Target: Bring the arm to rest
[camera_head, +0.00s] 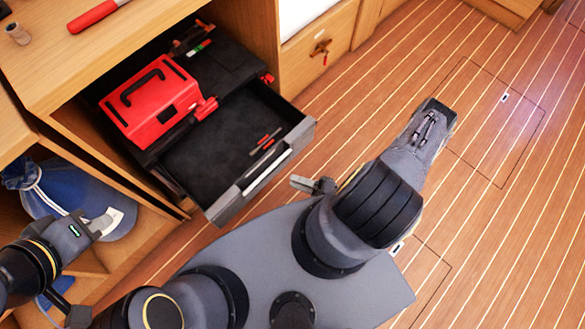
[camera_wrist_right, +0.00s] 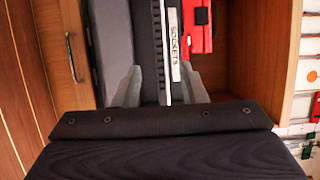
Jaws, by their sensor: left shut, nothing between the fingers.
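My left gripper (camera_head: 105,223) is at the lower left of the head view, in front of the blue item on the lower shelf. Its pale fingertips are together, and I see nothing held. My right gripper (camera_head: 302,183) shows as a small grey part just off the front of the open drawer (camera_head: 232,203), partly hidden by my own arm. In the right wrist view, its two grey fingers (camera_wrist_right: 160,88) stand apart. The drawer front with a white "SOCKETS" label (camera_wrist_right: 174,45) shows between them. I cannot tell whether they touch it.
A red toolbox (camera_head: 152,100) sits at the drawer's back left. Small red-handled tools (camera_head: 265,140) lie on the drawer's dark floor. A blue item (camera_head: 75,200) lies on the lower shelf. A red-handled tool (camera_head: 95,15) is on the countertop. The wooden floor (camera_head: 500,150) at right is clear.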

